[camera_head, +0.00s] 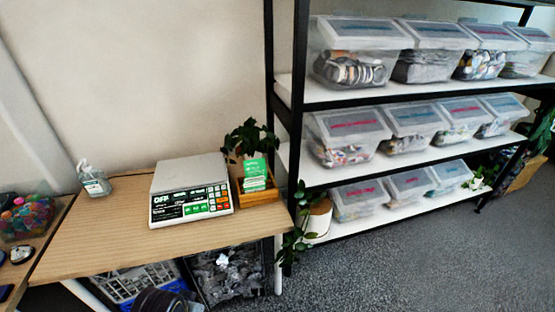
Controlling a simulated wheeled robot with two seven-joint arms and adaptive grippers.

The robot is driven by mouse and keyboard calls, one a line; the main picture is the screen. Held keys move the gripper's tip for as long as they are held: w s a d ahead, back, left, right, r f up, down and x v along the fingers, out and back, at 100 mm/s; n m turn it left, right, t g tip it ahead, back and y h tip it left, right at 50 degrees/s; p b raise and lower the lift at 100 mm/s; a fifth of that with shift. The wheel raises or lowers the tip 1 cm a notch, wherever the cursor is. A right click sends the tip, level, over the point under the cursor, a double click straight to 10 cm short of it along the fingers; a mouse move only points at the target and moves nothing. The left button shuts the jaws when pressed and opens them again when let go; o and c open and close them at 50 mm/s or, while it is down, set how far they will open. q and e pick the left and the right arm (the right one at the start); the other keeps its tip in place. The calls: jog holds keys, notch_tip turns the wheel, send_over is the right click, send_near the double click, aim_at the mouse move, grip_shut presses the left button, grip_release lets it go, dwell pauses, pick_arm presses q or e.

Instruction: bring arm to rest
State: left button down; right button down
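Neither of my grippers can be made out in the head view. A dark rounded shape (160,300) shows at the bottom edge, below the front of the wooden table (100,232); I cannot tell what it is. No held object is visible.
A scale (190,190) stands on the table beside a potted plant and a green card (255,172). A clear bottle (93,180) stands at the back left. Crates (228,272) sit below. A black-framed shelf (285,130) with several clear bins fills the right. Carpet in front is open.

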pick_arm(q)
jog(key=s+a+f+g, duration=0.1)
jog(key=s+f, duration=0.1)
jog(key=f, duration=1.4)
jog(key=s+a+f, duration=0.1)
jog(key=f, duration=1.5)
jog(key=s+a+f, duration=0.2)
jog(key=s+f, duration=0.7)
jog(key=s, duration=0.1)
jog(key=s+a+f+g, duration=0.1)
jog(key=s+a+f, duration=0.2)
jog(key=s+f, duration=0.7)
jog(key=shift+s+a+m+y, duration=0.2)
jog(key=shift+s+m+y, duration=0.1)
jog(key=shift+s, duration=0.2)
